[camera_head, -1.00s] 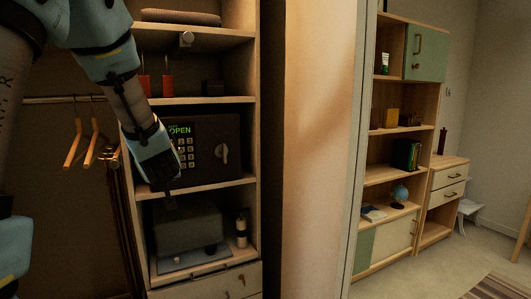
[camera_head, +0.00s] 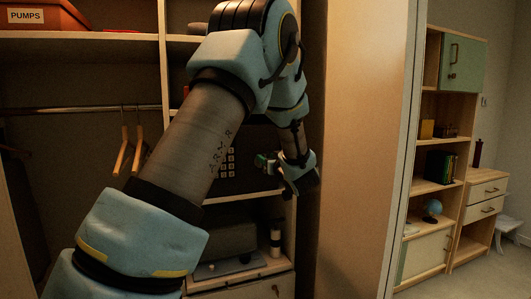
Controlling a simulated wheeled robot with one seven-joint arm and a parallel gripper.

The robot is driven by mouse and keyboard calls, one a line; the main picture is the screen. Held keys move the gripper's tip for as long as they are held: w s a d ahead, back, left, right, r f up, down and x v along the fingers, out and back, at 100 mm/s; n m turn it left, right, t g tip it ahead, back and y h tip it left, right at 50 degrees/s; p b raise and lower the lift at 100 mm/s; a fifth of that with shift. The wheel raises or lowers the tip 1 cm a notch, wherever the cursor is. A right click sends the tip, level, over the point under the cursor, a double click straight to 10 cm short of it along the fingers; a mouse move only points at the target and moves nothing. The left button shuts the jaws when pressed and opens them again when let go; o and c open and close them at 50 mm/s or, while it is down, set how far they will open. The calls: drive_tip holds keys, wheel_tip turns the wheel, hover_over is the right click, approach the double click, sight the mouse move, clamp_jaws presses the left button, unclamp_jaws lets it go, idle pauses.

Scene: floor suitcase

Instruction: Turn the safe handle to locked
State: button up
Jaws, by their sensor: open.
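The dark safe (camera_head: 247,175) sits on a closet shelf, and my arm covers much of it. Its keypad (camera_head: 227,164) shows beside my forearm. The safe's handle and its display are hidden behind my arm and gripper in this view. My gripper (camera_head: 287,188) is at the right part of the safe's front, near the closet's right side. It is open, and I see nothing between its fingers. I cannot tell whether it touches the handle.
Below the safe is a shelf with a grey box (camera_head: 231,238) and a dark bottle with a light band (camera_head: 275,239). Wooden hangers (camera_head: 124,155) hang from a rail at left. An orange box marked PUMPS (camera_head: 38,15) is on the top shelf. A bookcase (camera_head: 436,190) stands at right.

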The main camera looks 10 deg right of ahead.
sight(265, 156)
drive_tip(key=shift+w+a+p, duration=0.15)
drive_tip(key=shift+w+p, duration=0.05)
drive_tip(key=shift+w, duration=0.6)
drive_tip(key=shift+w+a+p, duration=0.1)
drive_tip(key=shift+w+p, duration=0.1)
drive_tip(key=shift+w, duration=0.55)
clamp_jaws()
